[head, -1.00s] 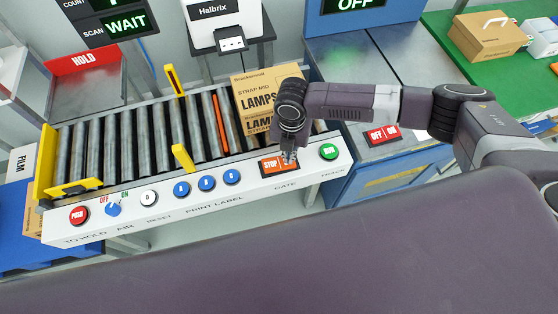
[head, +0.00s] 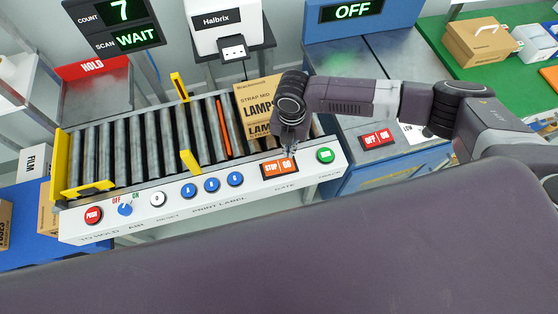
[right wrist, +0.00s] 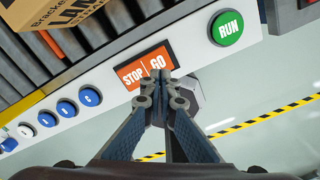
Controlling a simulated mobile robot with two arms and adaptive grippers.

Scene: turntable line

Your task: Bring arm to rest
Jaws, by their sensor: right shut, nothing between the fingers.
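My right arm (head: 340,95) comes in from the right in the head view and bends down over the right end of the roller line. Its gripper (head: 289,150) is shut and empty, pointing down by the orange STOP/GO switch (head: 272,167). In the right wrist view the shut fingertips (right wrist: 165,78) show in front of the lower edge of the STOP/GO switch (right wrist: 145,65), on the GO side. I cannot tell whether they touch it. My left gripper is not in view.
A LAMPS carton (head: 256,101) stands on the rollers (head: 140,147) beside my right gripper. The green RUN button (head: 325,156) is to the right. The front panel also has blue buttons (head: 211,184) and a red PUSH button (head: 93,215). An OFF/ON switch (head: 378,138) lies under my forearm.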

